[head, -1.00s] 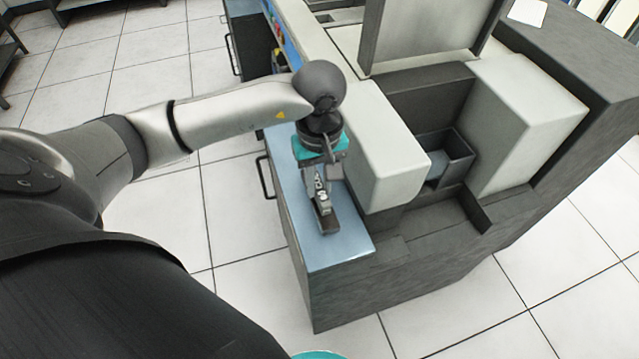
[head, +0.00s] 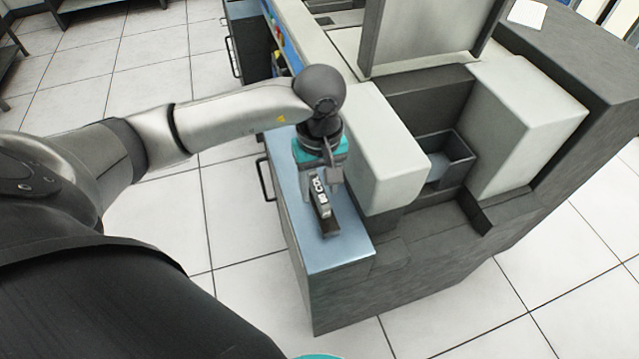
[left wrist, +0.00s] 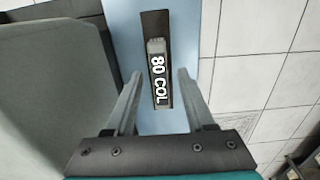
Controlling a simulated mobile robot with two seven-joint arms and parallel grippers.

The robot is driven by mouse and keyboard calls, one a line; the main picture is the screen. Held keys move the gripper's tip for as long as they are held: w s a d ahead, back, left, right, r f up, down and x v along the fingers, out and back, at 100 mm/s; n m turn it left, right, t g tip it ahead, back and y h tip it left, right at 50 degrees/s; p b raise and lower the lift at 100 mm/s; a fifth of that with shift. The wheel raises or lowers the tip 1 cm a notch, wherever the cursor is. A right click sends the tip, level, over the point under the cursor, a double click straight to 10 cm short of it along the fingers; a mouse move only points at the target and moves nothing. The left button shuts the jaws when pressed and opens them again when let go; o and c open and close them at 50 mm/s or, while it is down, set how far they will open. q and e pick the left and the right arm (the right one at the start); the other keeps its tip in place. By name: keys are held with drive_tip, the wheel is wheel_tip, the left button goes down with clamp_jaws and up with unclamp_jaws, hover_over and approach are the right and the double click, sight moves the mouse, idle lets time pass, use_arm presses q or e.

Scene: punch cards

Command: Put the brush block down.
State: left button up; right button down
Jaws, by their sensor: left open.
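The brush block (head: 321,197) is a small grey block with white "80 COL" lettering. It lies on a dark strip (head: 331,226) on the blue shelf (head: 345,248) at the machine's left side. In the left wrist view the brush block (left wrist: 158,75) is upright in the picture, on the dark strip (left wrist: 154,22). My left gripper (left wrist: 158,80) is open, with one finger on each side of the block and a gap to both. In the head view the left gripper (head: 318,180) is above the shelf, and its wrist hides part of it. My right gripper is not in view.
The pale machine housing (head: 385,150) stands close to the right of my left gripper. A dark open bin (head: 455,155) is set between the pale housings. A drawer handle (head: 265,178) sticks out at the shelf's left. Tiled floor (head: 240,210) lies beyond the shelf edge.

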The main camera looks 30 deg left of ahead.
sight(320, 189)
use_arm(q)
wheel_tip(320, 189, up, 7)
drive_tip(key=shift+w+f+p, duration=0.1)
drive_tip(key=shift+f+p, duration=0.1)
drive_tip(key=shift+p, duration=0.55)
wheel_tip(320, 189, up, 6)
drive_tip(key=shift+f+p, duration=0.2)
drive_tip(key=shift+p, duration=0.25)
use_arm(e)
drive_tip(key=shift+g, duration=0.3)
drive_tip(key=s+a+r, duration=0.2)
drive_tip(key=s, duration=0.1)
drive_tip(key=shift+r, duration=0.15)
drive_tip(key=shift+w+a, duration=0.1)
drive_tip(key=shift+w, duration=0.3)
